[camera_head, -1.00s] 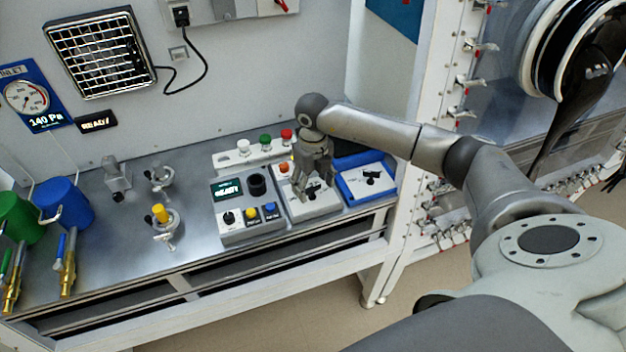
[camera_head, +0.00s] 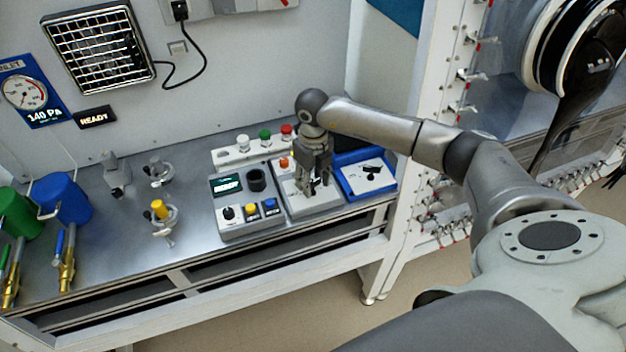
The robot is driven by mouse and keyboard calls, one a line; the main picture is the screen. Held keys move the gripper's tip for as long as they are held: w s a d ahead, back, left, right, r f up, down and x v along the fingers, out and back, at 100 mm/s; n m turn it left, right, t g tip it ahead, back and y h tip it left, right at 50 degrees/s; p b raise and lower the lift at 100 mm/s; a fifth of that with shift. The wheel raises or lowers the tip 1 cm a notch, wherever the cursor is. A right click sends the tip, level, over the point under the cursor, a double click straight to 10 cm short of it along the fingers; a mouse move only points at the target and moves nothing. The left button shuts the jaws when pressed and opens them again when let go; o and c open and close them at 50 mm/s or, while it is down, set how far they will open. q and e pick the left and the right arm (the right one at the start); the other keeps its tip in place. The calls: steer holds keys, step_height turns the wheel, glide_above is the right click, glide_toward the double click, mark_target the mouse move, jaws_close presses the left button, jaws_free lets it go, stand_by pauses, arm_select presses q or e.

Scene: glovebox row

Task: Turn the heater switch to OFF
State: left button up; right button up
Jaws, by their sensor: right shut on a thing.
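A light grey switch box (camera_head: 325,205) stands on the metal bench, with a small orange button (camera_head: 284,162) near its back edge. My right gripper (camera_head: 306,187) points down over this box and is shut on its black switch knob, which the fingers mostly hide. I cannot read the box's labels, nor tell the knob's exact angle. To its right, a blue-framed box (camera_head: 352,187) carries another black switch (camera_head: 372,171). No label shows which one is the heater switch. My left gripper is not in view.
A control box (camera_head: 227,189) with a green display stands close on the left. A strip with white, green and red buttons (camera_head: 265,134) lies behind. Valves (camera_head: 159,210), blue and green containers (camera_head: 66,199) stand further left. A white frame post (camera_head: 411,150) is on the right.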

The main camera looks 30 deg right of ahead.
mark_target(313, 182)
steer(key=n+b, duration=0.4)
steer(key=shift+f+b, duration=0.2)
steer(key=shift+b, duration=0.1)
steer(key=shift+w+r+n+b, duration=0.1)
steer(key=shift+r+n+b, duration=0.1)
steer(key=shift+n+b, duration=0.95)
steer(key=shift+n, duration=0.25)
steer(key=o, duration=1)
steer(key=shift+r, duration=0.1)
step_height(313, 182, up, 12)
steer(key=shift+f, duration=0.1)
